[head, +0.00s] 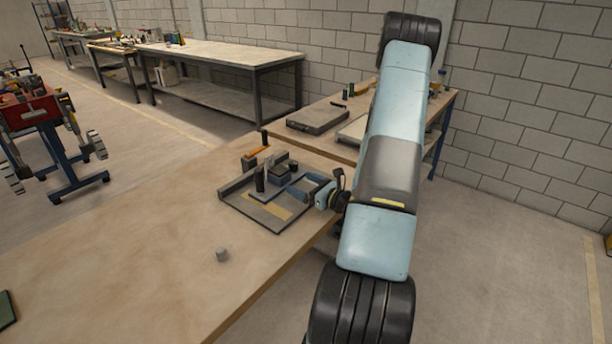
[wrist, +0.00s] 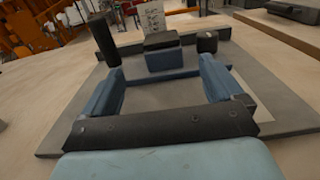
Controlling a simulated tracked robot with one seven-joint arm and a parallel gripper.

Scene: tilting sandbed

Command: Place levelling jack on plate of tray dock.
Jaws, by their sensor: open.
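The tray dock (head: 262,215) is a flat grey base with raised dark edges on the workbench. Its grey plate also shows in the wrist view (wrist: 68,122). A blue block with a dark top (wrist: 163,58) stands upright on it, just beyond my fingertips. A tall dark post (wrist: 103,40) and a short dark cylinder (wrist: 207,42) stand either side. My gripper (wrist: 162,76) is open and empty, its two blue fingers low over the dock. I cannot tell surely which piece is the levelling jack.
The near workbench (head: 130,250) is mostly bare left of the dock. An orange-handled tool (head: 257,154) lies behind the dock. A second bench behind holds a flat grey case (head: 318,119). A dark green flat item (head: 6,310) lies at the left edge.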

